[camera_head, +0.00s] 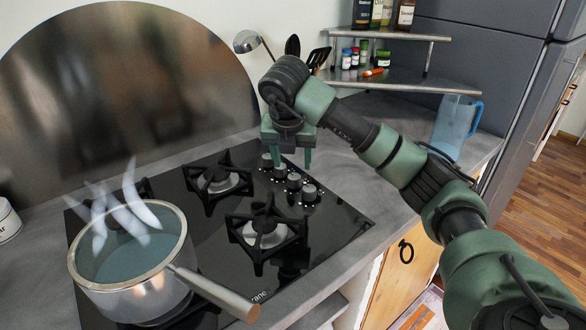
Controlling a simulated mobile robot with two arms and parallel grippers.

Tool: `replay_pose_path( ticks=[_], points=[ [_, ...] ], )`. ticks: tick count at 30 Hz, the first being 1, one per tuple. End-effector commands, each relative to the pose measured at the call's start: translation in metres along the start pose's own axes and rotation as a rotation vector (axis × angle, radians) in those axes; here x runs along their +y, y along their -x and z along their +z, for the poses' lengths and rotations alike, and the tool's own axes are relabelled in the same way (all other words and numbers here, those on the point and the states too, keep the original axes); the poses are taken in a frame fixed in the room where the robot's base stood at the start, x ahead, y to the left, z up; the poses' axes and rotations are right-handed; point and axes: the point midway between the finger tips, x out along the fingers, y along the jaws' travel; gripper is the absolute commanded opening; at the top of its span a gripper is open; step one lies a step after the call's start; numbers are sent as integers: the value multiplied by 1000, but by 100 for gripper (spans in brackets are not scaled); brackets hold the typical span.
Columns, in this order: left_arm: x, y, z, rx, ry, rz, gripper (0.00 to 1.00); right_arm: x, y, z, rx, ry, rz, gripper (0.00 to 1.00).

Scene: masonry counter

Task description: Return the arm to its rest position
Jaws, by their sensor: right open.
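My right gripper (291,158) points down over the back right part of the black gas hob (345,222), by the row of control knobs (293,183). Its two green fingers are apart, with nothing seen between them. My right arm comes in from the lower right and reaches across the counter's right side. My left gripper does not show.
A steaming pot (130,285) of bluish liquid stands on the hob's front left, its handle (215,292) pointing right. A blue jug (455,125) stands at the right by the fridge (495,60). A corner shelf (390,82) holds bottles and jars behind the arm.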

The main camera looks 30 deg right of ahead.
Motion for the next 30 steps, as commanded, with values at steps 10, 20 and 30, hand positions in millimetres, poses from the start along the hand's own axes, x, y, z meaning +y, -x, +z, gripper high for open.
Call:
replay_pose_path(
  ticks=[10, 20, 30],
  points=[
    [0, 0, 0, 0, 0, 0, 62, 0, 5, 0, 0, 0, 0, 55],
    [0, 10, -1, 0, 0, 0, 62, 0, 15, 4, -1, 0, 0, 55],
    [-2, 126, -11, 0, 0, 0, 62, 0, 122, 49, -1, 0, 0, 55]
  ],
)
